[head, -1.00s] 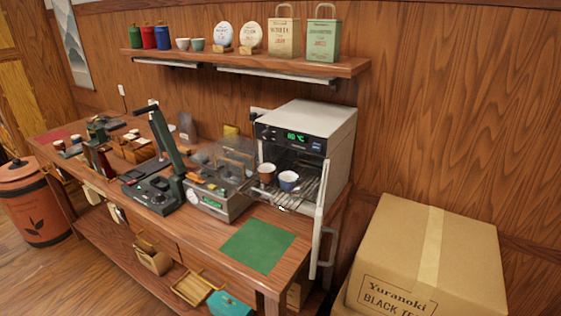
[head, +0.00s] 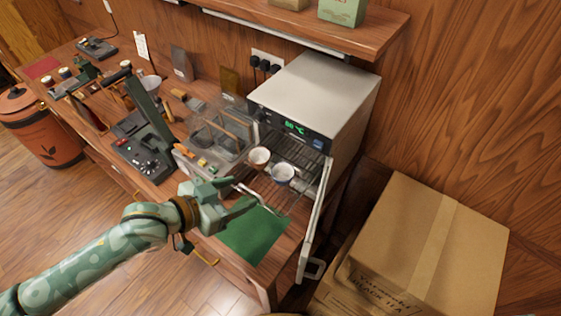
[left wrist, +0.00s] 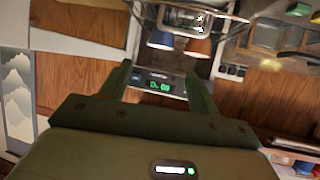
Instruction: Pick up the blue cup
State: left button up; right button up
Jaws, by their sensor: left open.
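The blue cup (head: 283,176) stands upright on the wire rack (head: 303,190) of the open oven (head: 310,100). A brown cup (head: 259,158) stands just left of and behind it. My left gripper (head: 243,193) is open and empty, in front and to the left of the blue cup, above the green mat (head: 252,238), and apart from both cups. In the left wrist view, which looks upside down, the blue cup (left wrist: 160,40) and brown cup (left wrist: 198,46) show beyond the open fingers (left wrist: 160,72). My right gripper is out of view.
The oven door (head: 315,225) hangs open on the right side of the rack. A clear-covered device (head: 215,135) stands left of the oven. A large cardboard box (head: 430,240) stands on the right. A shelf (head: 350,30) runs above the oven.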

aim_at(289, 170)
pick_arm(q)
jog(key=b+x, duration=0.1)
jog(key=x, duration=0.9)
jog(key=shift+w+d+f, duration=0.15)
jog(key=shift+w, duration=0.1)
jog(key=x, duration=0.4)
jog(key=shift+w+d+r, duration=0.15)
jog(key=shift+w+r, duration=0.05)
jog(key=shift+w, duration=0.15)
jog(key=shift+w+d+f, duration=0.2)
jog(key=shift+w+d, duration=0.05)
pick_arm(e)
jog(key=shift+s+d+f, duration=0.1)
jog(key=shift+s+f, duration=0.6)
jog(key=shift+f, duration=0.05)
pick_arm(q)
jog(key=shift+c, duration=1)
jog(key=c, duration=0.5)
